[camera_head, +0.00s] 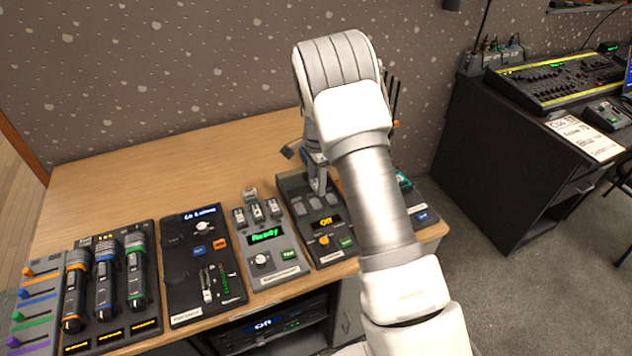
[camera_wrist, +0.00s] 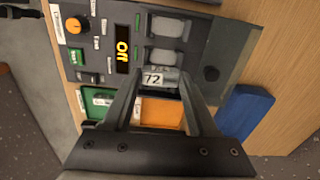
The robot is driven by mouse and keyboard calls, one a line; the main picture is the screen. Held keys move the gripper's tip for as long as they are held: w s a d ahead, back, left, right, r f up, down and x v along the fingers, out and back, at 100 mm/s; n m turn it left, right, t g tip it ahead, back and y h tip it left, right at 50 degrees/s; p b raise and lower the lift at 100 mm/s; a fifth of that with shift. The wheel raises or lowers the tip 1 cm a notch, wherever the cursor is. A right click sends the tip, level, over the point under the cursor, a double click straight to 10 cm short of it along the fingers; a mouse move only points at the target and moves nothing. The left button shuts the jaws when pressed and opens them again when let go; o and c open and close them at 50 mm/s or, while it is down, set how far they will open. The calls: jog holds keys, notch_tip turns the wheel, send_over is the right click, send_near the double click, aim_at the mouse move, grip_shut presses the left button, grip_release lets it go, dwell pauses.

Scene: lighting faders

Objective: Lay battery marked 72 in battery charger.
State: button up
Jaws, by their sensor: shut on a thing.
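The battery marked 72 (camera_wrist: 153,79) is a small pale block between the fingers of my gripper (camera_wrist: 160,84) in the wrist view. My gripper is shut on it, and it also shows in the head view (camera_head: 318,188), low over the back of the charger. The battery charger (camera_wrist: 103,62) is a dark panel with a lit "Off" display, an orange knob and a green button. It also shows in the head view (camera_head: 331,250). Pale bays lie in a row beside the battery. I cannot tell whether the battery rests in a bay or hangs just above.
In the wrist view, an orange tray (camera_wrist: 160,114) and a green tray (camera_wrist: 93,103) lie beside the charger, with a blue block (camera_wrist: 243,112) near them. In the head view, the "Ready" panel (camera_head: 278,268) stands just left of the charger. The wooden table (camera_head: 120,185) is clear behind the panels.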

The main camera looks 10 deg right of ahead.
aim_at(316, 205)
jog(key=shift+w+f+m, duration=0.25)
jog(key=shift+m, duration=0.05)
jog(key=shift+f+b, duration=1.65)
jog(key=shift+f, duration=0.9)
jog(key=shift+s+a+f+b, duration=0.1)
jog(key=shift+s+f+b, duration=0.2)
jog(key=shift+f+b, duration=0.4)
jog(key=o, duration=1.4)
jog(key=shift+f, duration=0.2)
jog(key=c, duration=0.4)
jog(key=shift+w+r+p, duration=0.2)
jog(key=shift+r+p, duration=0.8)
jog(key=shift+r, duration=0.3)
jog(key=shift+w+r+p, duration=0.1)
jog(key=shift+r+p, duration=0.95)
jog(key=shift+r, duration=0.9)
